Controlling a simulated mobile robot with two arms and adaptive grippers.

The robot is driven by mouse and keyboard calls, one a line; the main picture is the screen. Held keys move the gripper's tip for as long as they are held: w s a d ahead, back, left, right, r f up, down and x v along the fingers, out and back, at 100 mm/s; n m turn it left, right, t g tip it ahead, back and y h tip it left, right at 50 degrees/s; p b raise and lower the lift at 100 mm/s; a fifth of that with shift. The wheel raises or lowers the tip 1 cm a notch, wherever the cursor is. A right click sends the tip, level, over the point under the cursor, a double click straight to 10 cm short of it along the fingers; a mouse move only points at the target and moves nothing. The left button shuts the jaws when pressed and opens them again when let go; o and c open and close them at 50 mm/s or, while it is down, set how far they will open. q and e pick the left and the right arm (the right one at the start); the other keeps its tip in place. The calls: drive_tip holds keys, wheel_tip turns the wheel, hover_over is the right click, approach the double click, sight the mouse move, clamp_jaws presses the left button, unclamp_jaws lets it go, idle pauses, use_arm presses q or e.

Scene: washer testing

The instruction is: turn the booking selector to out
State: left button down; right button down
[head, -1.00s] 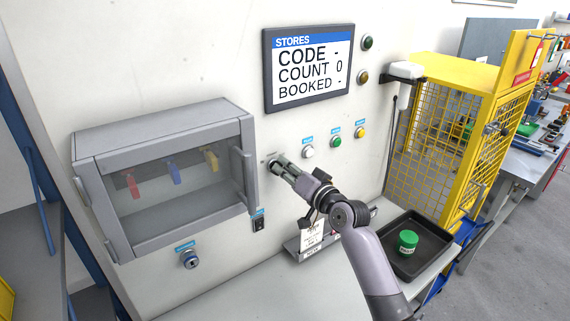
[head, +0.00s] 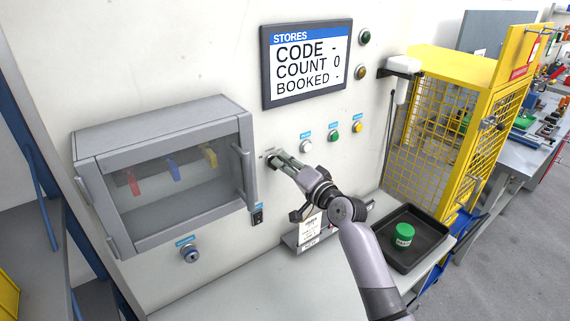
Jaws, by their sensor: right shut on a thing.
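My right gripper (head: 275,160) is at the wall panel, just right of the grey cabinet. It is shut on the booking selector, which its fingers mostly cover, so I cannot tell the selector's position. A small label shows at the left of the fingertips, too small to read. The STORES screen (head: 304,65) above reads CODE -, COUNT 0 and BOOKED, with only a small mark after BOOKED. My left gripper is not in view.
The grey cabinet (head: 165,118) with a clear door holds red, blue and yellow tags. White, green and yellow buttons sit right of the gripper. A black tray (head: 436,243) with a green-lidded jar (head: 404,235) stands on the bench. A yellow mesh cage (head: 440,140) is at the right.

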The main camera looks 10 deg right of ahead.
drive_tip(key=c, duration=1.7)
unclamp_jaws()
drive_tip(key=shift+o, duration=0.2)
drive_tip(key=v, duration=1.2)
